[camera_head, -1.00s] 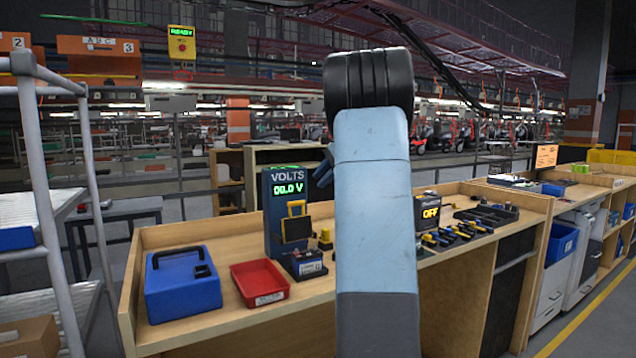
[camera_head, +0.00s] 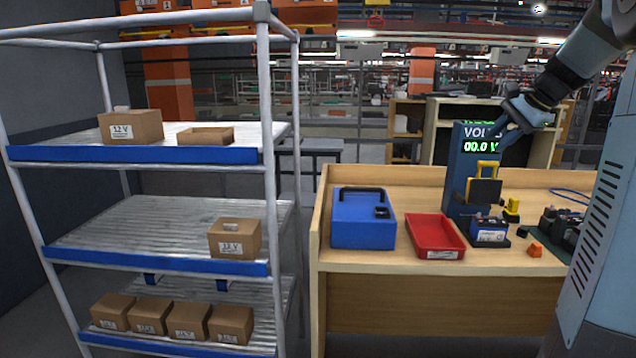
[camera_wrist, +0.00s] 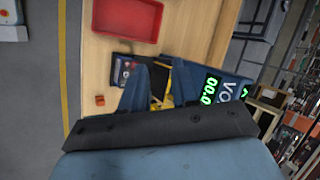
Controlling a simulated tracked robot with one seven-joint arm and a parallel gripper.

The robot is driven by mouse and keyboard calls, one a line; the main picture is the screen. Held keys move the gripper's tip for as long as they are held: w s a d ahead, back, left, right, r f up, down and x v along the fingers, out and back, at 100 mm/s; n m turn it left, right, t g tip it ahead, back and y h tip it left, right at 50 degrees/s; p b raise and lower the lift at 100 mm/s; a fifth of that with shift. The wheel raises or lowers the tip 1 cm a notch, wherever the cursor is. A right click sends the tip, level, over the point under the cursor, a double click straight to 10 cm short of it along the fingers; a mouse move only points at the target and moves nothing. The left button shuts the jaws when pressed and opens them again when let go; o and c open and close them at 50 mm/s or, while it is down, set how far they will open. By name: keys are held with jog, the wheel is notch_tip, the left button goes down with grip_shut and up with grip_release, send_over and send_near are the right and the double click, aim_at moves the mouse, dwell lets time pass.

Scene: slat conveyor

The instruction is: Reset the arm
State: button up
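My arm comes in from the right edge of the head view and reaches over the workbench (camera_head: 430,290). My gripper (camera_head: 514,112) is in front of the top of the blue voltmeter (camera_head: 467,150), which reads 00.0, and hides part of its word VOLTS. In the wrist view the two blue fingers of my gripper (camera_wrist: 160,82) are apart with nothing held between them. The voltmeter (camera_wrist: 215,86) and its yellow-and-black part show behind the fingers.
A blue case (camera_head: 362,222), a red tray (camera_head: 434,236) and a battery (camera_head: 490,232) stand on the bench. An orange piece (camera_head: 535,250) lies beside them. A metal rack (camera_head: 268,200) with several cartons stands at the left. The floor between is narrow.

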jog(key=s+a+f+n+g+h, duration=0.1)
jog(key=s+a+f+n+h, duration=0.15)
jog(key=s+a+n, duration=0.75)
jog(key=s+a+f+n, duration=0.1)
jog(key=s+a+f, duration=0.1)
jog(key=s, duration=0.4)
jog(key=s+a+f+n+h, duration=0.1)
jog(key=s+a+f, duration=0.2)
jog(key=s, duration=0.3)
jog(key=s+a+f+n, duration=0.1)
jog(key=s+a+f, duration=0.2)
jog(key=s+a, duration=0.2)
jog(key=shift+s, duration=0.9)
jog(key=shift+f, duration=0.1)
jog(key=shift+o, duration=0.4)
